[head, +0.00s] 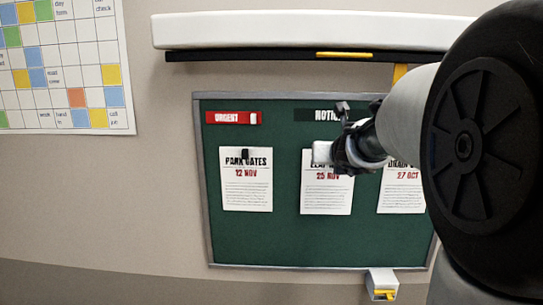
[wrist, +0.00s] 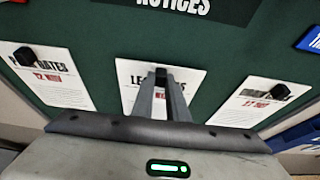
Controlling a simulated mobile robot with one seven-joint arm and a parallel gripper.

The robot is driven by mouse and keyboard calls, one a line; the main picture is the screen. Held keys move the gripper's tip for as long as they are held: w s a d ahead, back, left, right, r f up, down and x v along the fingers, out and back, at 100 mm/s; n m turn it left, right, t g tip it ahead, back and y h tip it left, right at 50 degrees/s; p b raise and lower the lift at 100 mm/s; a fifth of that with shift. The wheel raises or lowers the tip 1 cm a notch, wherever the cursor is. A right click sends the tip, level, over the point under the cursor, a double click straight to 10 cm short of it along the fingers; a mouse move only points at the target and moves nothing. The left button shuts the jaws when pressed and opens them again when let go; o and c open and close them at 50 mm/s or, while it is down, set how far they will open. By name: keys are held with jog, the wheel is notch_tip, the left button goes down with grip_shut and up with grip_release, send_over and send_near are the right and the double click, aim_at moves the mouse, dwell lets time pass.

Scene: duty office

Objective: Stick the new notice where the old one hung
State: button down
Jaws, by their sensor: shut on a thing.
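A green notice board (head: 275,235) with a grey frame hangs on the wall. My gripper (head: 321,152) is at the top of the middle notice (head: 326,190), dated 25 NOV; its heading is partly hidden by my fingers. In the wrist view my fingers (wrist: 161,82) are closed on a small black magnet (wrist: 161,73) at that notice's top edge. I cannot tell whether the notice lies flat against the board. The PARK GATES notice (head: 246,190), 12 NOV, is on the left under a black magnet (head: 245,154). The 27 OCT notice (head: 400,193) is on the right, partly hidden by my arm.
A red URGENT strip (head: 228,118) and a NOTICES label (head: 320,114) sit along the board's top. A white ledge (head: 300,30) juts above it. A small white box (head: 381,282) is at the lower edge. A calendar (head: 65,65) hangs at left.

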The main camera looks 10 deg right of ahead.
jog(key=shift+w+d, duration=0.1)
jog(key=shift+w, duration=0.2)
dwell(0.9)
jog(key=c, duration=1.7)
grip_release()
jog(key=shift+o, duration=0.2)
jog(key=shift+s+r, duration=0.15)
jog(key=shift+r, duration=0.05)
